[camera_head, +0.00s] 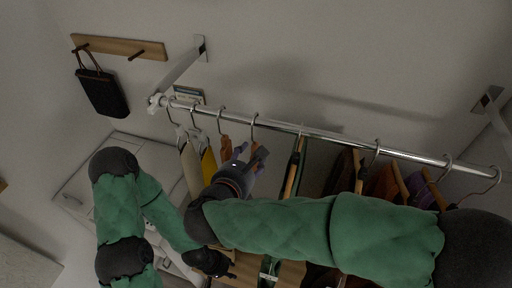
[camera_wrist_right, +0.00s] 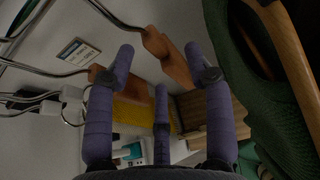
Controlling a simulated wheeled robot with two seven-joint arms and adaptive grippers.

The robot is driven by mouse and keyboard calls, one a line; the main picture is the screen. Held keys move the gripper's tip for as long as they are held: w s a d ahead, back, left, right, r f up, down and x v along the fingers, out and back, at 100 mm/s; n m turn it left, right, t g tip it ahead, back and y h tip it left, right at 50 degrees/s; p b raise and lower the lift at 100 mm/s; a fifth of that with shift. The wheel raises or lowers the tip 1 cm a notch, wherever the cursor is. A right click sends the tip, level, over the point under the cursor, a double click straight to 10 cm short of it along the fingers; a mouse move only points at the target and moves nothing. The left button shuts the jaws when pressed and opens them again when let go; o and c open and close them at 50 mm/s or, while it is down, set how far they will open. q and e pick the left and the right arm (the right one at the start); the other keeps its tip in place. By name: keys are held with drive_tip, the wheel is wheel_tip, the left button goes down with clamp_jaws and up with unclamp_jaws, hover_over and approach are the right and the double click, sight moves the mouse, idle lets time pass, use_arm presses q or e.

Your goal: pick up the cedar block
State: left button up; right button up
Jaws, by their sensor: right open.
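Two orange-brown wooden pieces hang from metal hooks in the right wrist view: one (camera_wrist_right: 158,46) beyond and between the upper fingertips, the other (camera_wrist_right: 98,74) beside the left finger. An orange-brown piece (camera_head: 226,148) also hangs from the rail in the head view. I cannot tell for certain which is the cedar block. My right gripper (camera_head: 251,158) is among the hanging things below the rail. Its purple fingers (camera_wrist_right: 160,68) are spread, with nothing clearly held. My left gripper (camera_head: 222,265) is low, near the white furniture; its fingers are too dark and small to judge.
A metal rail (camera_head: 300,129) carries several hangers with garments, crowded to the right of my right gripper. A yellow garment (camera_head: 208,164) hangs to its left. A dark bag (camera_head: 102,94) hangs from a wooden peg board (camera_head: 118,45). White furniture (camera_head: 85,190) stands below.

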sight(252, 152)
drive_tip(key=x, duration=0.1)
drive_tip(key=p+x, duration=0.1)
drive_tip(key=x, duration=0.3)
drive_tip(key=shift+w+r, duration=0.15)
drive_tip(key=shift+r, duration=0.1)
drive_tip(key=shift+a, duration=0.1)
clamp_jaws()
